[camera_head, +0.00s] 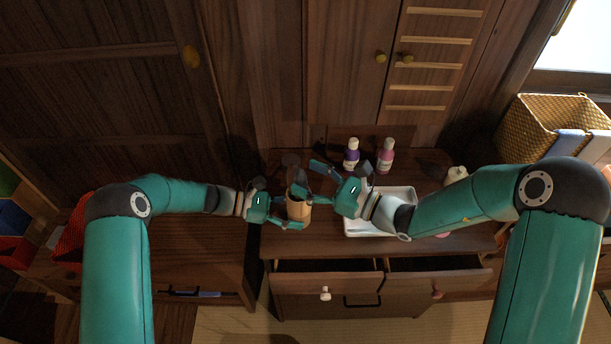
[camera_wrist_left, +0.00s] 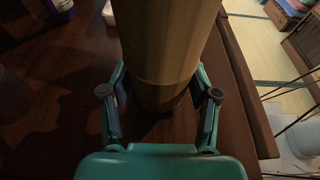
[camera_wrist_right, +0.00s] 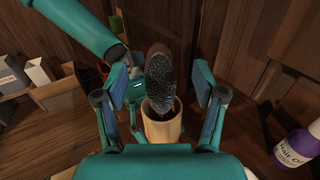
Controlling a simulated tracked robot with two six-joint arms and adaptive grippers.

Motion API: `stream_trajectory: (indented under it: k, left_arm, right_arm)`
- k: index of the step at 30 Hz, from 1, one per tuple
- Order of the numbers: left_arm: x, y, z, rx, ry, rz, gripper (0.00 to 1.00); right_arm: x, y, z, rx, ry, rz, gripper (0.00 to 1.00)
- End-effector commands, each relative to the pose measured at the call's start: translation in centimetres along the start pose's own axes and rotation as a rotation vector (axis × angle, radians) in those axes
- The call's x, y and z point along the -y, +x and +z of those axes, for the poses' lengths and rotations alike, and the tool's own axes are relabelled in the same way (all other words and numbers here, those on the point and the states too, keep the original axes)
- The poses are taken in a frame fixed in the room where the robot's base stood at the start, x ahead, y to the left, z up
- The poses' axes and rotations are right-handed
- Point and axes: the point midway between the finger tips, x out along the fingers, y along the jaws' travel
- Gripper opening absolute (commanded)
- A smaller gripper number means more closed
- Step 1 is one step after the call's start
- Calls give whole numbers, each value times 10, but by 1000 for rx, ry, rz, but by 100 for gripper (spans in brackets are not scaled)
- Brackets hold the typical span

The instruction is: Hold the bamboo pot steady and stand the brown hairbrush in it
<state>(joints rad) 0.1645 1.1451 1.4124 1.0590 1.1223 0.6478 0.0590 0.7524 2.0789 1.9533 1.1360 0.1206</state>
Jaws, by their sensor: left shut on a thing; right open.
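The bamboo pot (camera_head: 299,210) stands upright near the left end of the dresser top. My left gripper (camera_head: 289,208) is shut around its side; the left wrist view shows the pot (camera_wrist_left: 172,50) between the fingers. The brown hairbrush (camera_wrist_right: 160,85) shows in the right wrist view, its dark bristled head up above the rim of the pot (camera_wrist_right: 163,130). Its lower end is inside the pot and hidden. My right gripper (camera_wrist_right: 160,74) is open, one finger on each side of the brush head, with gaps visible. In the head view it is just above and right of the pot.
A white tray (camera_head: 352,228) lies under my right wrist. A purple bottle (camera_head: 351,157) and a pink bottle (camera_head: 386,158) stand behind it. Two drawers below are partly open. A wicker basket (camera_head: 548,122) is at the far right. Wooden cabinets close off the back.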

Motion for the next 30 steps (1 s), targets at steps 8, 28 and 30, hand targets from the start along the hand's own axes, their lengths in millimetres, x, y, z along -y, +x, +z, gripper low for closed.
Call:
stream_trajectory:
  k: [8, 28, 30]
  left_arm:
    - [0, 0, 0, 0, 0, 0, 42]
    - [0, 0, 0, 0, 0, 0, 42]
    - [0, 0, 0, 0, 0, 0, 42]
  right_arm:
    - [1, -53, 0, -1, 2, -6, 70]
    - [0, -109, -1, 0, 1, 0, 70]
    - [0, -109, -1, 0, 1, 0, 70]
